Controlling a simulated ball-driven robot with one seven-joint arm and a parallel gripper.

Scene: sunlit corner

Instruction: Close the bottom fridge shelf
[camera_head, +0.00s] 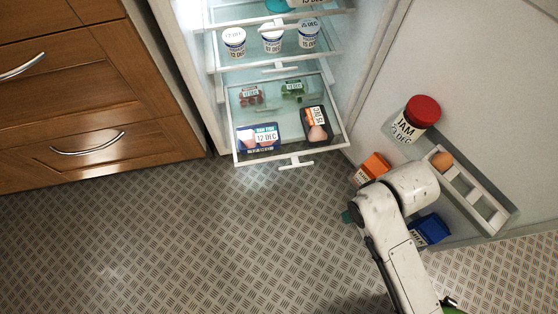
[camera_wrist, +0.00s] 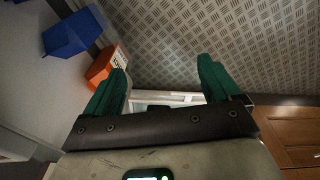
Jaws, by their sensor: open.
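The bottom fridge shelf (camera_head: 286,155) is a clear pull-out tray with a white front rim and a white handle (camera_head: 296,163). In the head view it is pulled out past the shelves above it. It holds several labelled food packs. In the wrist view a pale edge, perhaps the shelf's front (camera_wrist: 165,98), shows small between the fingers. My gripper (camera_wrist: 163,78) has two green fingers, open and apart with nothing between them. In the head view my arm hides most of the gripper, which is to the right of and nearer than the shelf, not touching it.
The open fridge door (camera_head: 480,90) is on the right, with a jam jar (camera_head: 417,113), an egg holder (camera_head: 470,192), an orange box (camera_head: 376,165) and a blue box (camera_head: 432,228) close to my arm. Wooden drawers (camera_head: 85,110) stand left. The patterned floor (camera_head: 190,240) is clear.

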